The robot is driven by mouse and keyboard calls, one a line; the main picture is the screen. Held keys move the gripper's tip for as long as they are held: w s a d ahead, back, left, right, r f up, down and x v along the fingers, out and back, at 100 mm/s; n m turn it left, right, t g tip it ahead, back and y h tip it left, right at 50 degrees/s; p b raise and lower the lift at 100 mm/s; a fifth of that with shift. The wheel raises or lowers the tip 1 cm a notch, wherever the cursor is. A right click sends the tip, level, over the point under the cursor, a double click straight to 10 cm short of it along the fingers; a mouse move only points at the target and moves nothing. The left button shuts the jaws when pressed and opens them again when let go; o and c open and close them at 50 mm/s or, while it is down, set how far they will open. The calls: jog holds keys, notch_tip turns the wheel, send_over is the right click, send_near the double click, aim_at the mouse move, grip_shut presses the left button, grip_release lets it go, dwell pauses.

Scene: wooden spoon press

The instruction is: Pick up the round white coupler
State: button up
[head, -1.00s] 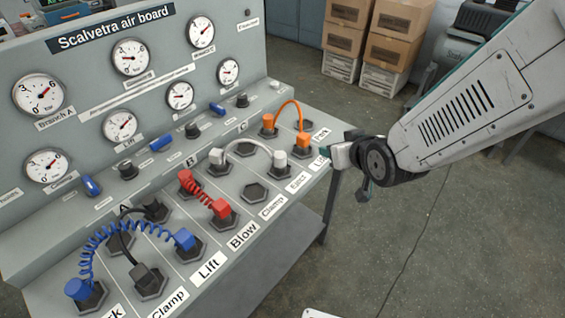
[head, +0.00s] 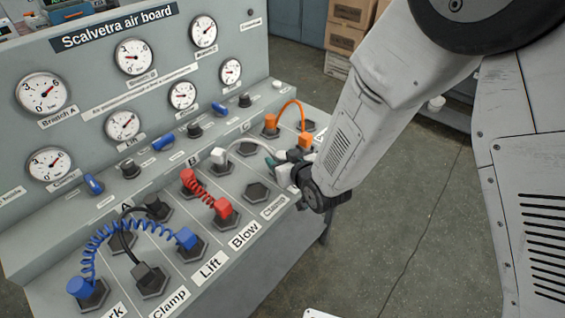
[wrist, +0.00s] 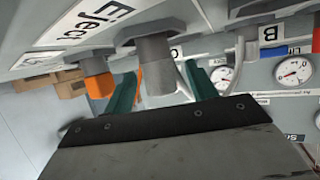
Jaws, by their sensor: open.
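The round white coupler (wrist: 157,77) sits in its grey hexagonal socket (wrist: 152,22) in the Eject row, seen upside down in the wrist view. My gripper (wrist: 161,72) is open, with one teal finger on each side of the coupler. I cannot tell whether either finger touches it. In the head view my gripper (head: 281,158) is over the front right of the board and hides this coupler. A white hose (head: 256,146) runs from it to a square white coupler (head: 219,156) farther back left.
An orange hose (head: 289,104) with orange couplers stands just beyond my gripper; one orange coupler (wrist: 98,84) is close beside a finger in the wrist view. A red coiled hose (head: 205,193) and a blue coiled hose (head: 125,228) lie to the left. An empty socket (head: 257,192) is nearer.

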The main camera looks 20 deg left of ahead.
jog(key=shift+w+a+f, duration=0.1)
jog(key=shift+w+a, duration=0.1)
jog(key=c, duration=1.1)
